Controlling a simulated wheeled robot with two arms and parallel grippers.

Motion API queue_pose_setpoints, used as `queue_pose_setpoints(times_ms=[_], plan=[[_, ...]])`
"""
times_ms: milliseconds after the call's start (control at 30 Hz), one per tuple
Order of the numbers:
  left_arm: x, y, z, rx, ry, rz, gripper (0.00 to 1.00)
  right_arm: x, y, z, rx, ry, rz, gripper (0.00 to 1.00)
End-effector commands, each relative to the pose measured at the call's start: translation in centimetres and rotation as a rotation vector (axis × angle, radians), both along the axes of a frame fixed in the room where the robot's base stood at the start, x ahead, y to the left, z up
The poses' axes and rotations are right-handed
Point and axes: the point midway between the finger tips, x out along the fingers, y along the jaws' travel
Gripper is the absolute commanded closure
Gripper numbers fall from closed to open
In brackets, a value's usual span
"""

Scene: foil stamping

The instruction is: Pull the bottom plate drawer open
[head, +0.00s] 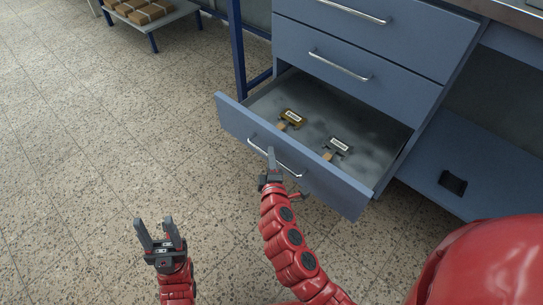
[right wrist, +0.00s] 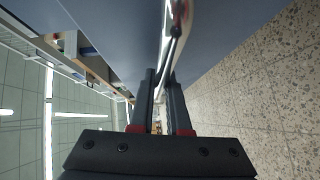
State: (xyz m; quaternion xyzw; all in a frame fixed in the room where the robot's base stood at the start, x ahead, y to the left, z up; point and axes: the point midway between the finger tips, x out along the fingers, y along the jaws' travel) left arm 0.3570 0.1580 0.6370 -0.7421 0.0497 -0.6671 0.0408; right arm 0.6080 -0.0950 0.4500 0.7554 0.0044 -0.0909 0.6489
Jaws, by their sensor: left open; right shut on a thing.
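The bottom plate drawer (head: 345,192) of the blue cabinet stands open in the head view. My right gripper (head: 271,155) is shut on the drawer's silver bar handle (head: 290,168). In the right wrist view its fingers (right wrist: 162,95) close around the bar, which runs away upward. My left gripper (head: 154,232) is open and empty above the floor, left of the drawer and apart from it.
Two closed drawers (head: 360,50) sit above the open one. A blue lower shelf (head: 440,180) at the right holds a small black item (head: 453,183). A low rack with brown boxes (head: 140,10) stands at the back left. The speckled floor (head: 90,150) at the left is clear.

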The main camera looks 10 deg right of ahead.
Motion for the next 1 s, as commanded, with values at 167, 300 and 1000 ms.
queue_pose_setpoints(times_ms=[167,300,1000], plan=[[0.0,0.0,0.0,0.0,0.0,0.0,0.5,0.0,0.0,0.0,0.0,0.001,0.0,0.64],[0.0,0.0,0.0,0.0,0.0,0.0,0.5,0.0,0.0,0.0,0.0,0.0,0.0,0.55],[0.2,0.0,0.8,-0.013,0.009,0.0,0.5,-9.5,1.2,1.3,-0.001,0.004,0.008,0.55]])
